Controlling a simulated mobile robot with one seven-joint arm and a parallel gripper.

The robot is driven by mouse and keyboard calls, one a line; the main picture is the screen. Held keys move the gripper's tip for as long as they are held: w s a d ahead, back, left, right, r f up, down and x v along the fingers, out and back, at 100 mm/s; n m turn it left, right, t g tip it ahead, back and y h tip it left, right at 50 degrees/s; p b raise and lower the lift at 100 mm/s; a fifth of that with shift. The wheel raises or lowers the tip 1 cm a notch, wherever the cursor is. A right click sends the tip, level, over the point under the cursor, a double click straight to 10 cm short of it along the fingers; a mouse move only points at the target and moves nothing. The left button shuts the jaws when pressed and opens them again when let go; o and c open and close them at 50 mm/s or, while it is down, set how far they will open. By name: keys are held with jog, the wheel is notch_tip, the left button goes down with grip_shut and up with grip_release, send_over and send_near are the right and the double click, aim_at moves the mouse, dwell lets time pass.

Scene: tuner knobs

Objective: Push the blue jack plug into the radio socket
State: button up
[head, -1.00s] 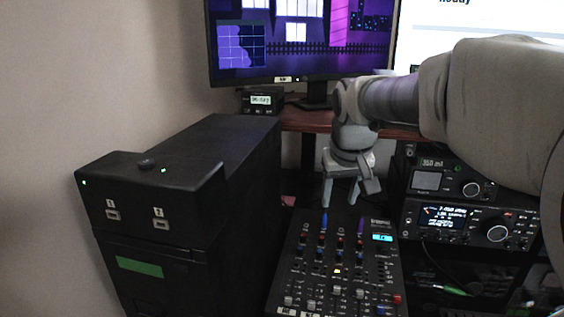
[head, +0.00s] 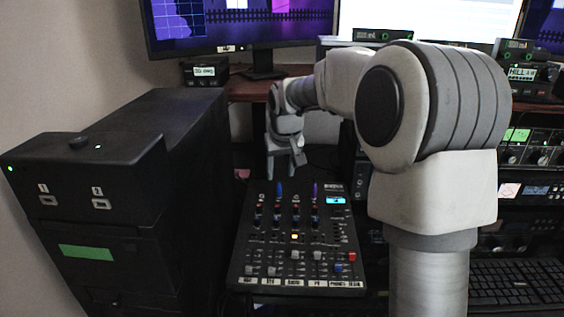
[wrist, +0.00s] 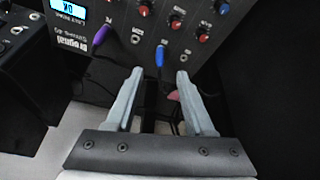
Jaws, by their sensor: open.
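The blue jack plug (head: 279,188) stands at the back edge of the black mixer (head: 327,224), left of a purple plug (head: 315,190). My gripper (head: 283,174) is open and empty, pointing down close above the blue plug. In the wrist view the blue plug (wrist: 159,57) shows between and just beyond my two fingertips (wrist: 159,73); I cannot tell the remaining gap. The purple plug (wrist: 103,39) is left of the fingers there. The radio socket cannot be made out; my arm covers much of the rack on the right.
A tall black cabinet (head: 150,207) stands left of the mixer. Monitors and a small display box (head: 205,73) are behind. Rack devices (head: 527,150) and a keyboard (head: 517,282) are at right. In the wrist view thin dark cables hang near the fingers.

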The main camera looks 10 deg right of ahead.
aim_at(279, 183)
jog(key=b+x, duration=0.2)
jog(key=x, duration=0.6)
grip_shut()
